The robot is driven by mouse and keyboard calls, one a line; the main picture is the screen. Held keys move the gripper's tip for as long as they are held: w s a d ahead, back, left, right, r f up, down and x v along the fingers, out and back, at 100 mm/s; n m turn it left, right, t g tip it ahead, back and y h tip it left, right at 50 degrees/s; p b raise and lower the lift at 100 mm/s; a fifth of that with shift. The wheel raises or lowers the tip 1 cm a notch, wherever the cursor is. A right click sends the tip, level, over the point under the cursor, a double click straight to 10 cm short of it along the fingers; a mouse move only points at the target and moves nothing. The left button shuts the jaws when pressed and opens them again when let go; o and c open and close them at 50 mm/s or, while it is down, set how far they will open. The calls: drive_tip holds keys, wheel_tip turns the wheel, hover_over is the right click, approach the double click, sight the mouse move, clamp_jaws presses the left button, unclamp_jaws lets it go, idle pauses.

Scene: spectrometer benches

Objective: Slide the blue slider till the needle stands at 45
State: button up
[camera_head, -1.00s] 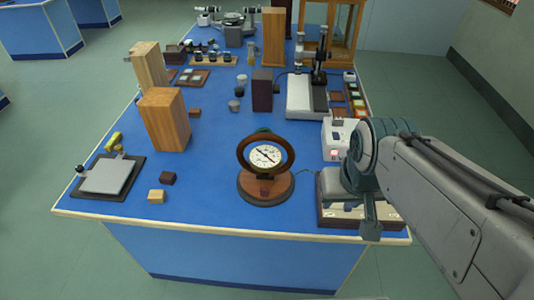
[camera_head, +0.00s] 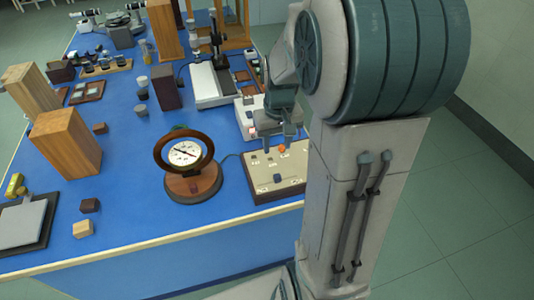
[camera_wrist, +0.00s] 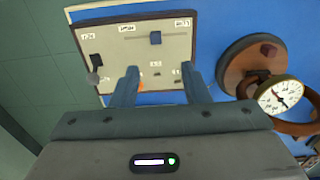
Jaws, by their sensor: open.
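The blue slider (camera_wrist: 155,38) sits in a slot on the top plate of a control box (camera_wrist: 110,60); in the head view it is a small block near the box's front (camera_head: 277,177). The round white dial (camera_head: 185,153) stands in a brown ring left of the box; it also shows in the wrist view (camera_wrist: 279,97). Its needle is visible, but the figures are too small to read surely. My gripper (camera_wrist: 163,78) is open and empty over the box, its fingers pointing towards the slider's side but apart from it in the picture.
An orange knob (camera_head: 282,149) is on the box, partly behind a finger in the wrist view. A dark lever (camera_wrist: 95,62) stands near the box's other side. A white device (camera_head: 246,118) stands behind.

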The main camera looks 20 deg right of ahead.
sight(278, 176)
drive_tip(key=f, duration=1)
drive_tip(key=w+d+f+p, duration=0.1)
drive_tip(key=f, duration=0.4)
drive_tip(key=shift+c, duration=0.3)
clamp_jaws()
drive_tip(key=shift+d, duration=0.1)
